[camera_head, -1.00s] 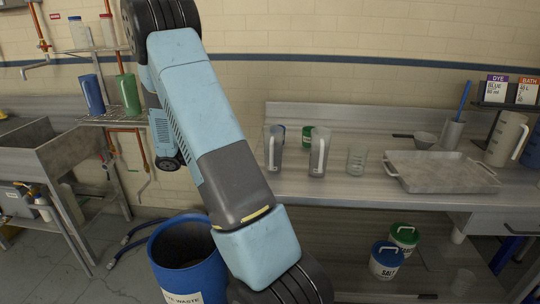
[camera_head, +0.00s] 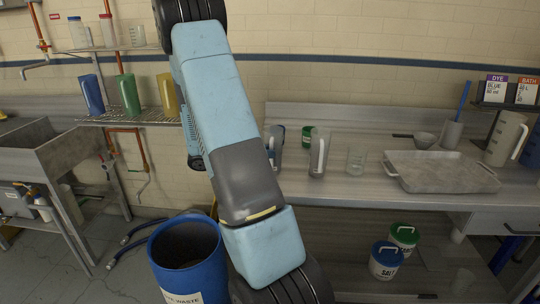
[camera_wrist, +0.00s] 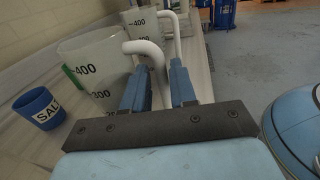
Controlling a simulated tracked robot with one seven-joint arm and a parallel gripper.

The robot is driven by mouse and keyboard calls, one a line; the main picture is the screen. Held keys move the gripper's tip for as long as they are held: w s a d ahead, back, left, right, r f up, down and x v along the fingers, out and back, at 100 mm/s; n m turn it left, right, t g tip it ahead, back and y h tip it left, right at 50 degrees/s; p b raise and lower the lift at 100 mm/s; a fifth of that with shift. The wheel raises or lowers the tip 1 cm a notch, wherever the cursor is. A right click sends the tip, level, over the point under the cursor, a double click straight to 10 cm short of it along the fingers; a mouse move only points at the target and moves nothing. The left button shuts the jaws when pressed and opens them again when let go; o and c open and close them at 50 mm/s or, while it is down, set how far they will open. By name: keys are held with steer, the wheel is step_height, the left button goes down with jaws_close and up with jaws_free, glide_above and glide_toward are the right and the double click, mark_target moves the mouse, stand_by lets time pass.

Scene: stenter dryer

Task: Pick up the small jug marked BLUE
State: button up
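Two clear jugs with white handles stand on the bench in the head view: a left one (camera_head: 279,146), partly behind my arm, and a right one (camera_head: 314,160). I cannot read BLUE on either. In the wrist view, a near clear jug (camera_wrist: 88,62) shows 400 and 300 marks, and a farther one (camera_wrist: 136,20) shows 400. My gripper (camera_wrist: 158,68) has its two blue fingers apart. The near jug's white handle (camera_wrist: 143,46) reaches down toward the gap between them; contact cannot be told. My arm hides the gripper in the head view.
A glass beaker (camera_head: 356,160), a green container (camera_head: 307,135) and a metal tray (camera_head: 440,178) share the bench. A blue SALT tub (camera_wrist: 38,107) shows in the wrist view. Blue (camera_head: 92,94), green (camera_head: 128,95) and yellow (camera_head: 168,93) jugs stand on the left shelf. A blue drum (camera_head: 188,260) stands before the bench.

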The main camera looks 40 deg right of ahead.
mark_target(277, 151)
steer(key=x, duration=0.3)
steer(key=shift+s+d, duration=0.25)
steer(key=shift+s, duration=0.1)
jaws_close()
